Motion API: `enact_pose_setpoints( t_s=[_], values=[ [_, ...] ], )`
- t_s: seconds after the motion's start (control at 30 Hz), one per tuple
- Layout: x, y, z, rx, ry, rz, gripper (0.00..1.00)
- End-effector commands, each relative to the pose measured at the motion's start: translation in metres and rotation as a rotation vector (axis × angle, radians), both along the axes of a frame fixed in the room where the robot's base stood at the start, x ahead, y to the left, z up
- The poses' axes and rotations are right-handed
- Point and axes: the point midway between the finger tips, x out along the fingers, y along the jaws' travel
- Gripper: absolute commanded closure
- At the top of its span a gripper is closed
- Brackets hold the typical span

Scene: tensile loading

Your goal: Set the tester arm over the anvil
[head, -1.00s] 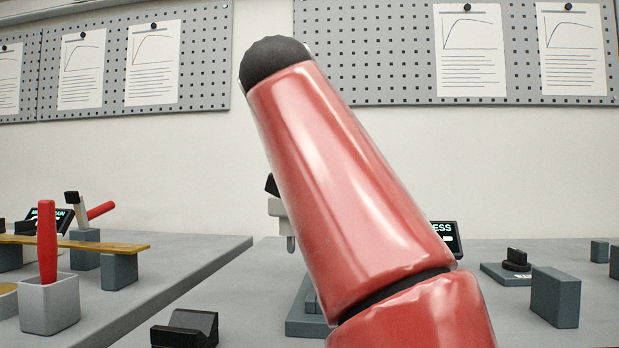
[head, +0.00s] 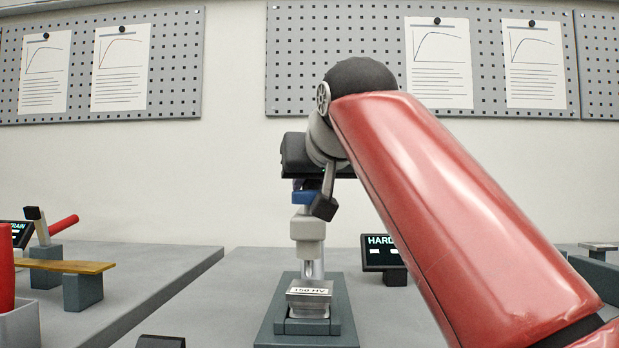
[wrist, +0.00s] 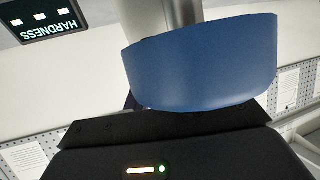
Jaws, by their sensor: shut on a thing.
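The hardness tester stands in the middle of the head view on a grey-green base (head: 345,330). Its tester arm shows a blue part (head: 304,197) above a beige head block (head: 308,229). Below the beige block is a silver block labelled 150 HV (head: 309,298), sitting on the anvil, whose top is mostly covered. The beige block appears above the labelled block, with a gap. My gripper (head: 303,182) is shut on the blue part, which fills the upper wrist view (wrist: 205,62). The fingertips are mostly hidden.
A dark display reading HARD (head: 383,253) stands to the right behind the tester. At the left are a wooden strip on grey blocks (head: 65,266) and a red-handled tool. My red arm hides much of the right bench.

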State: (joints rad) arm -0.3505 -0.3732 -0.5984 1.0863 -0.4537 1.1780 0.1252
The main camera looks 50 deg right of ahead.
Motion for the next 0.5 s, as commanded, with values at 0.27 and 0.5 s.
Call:
enact_pose_setpoints(
  t_s=[0.27,0.5],
  values=[
    [-0.0012,-0.0011,-0.0001,-0.001,-0.001,-0.003,0.69],
    [-0.0008,-0.0008,-0.0001,0.0,0.0,-0.002,0.54]
  ],
)
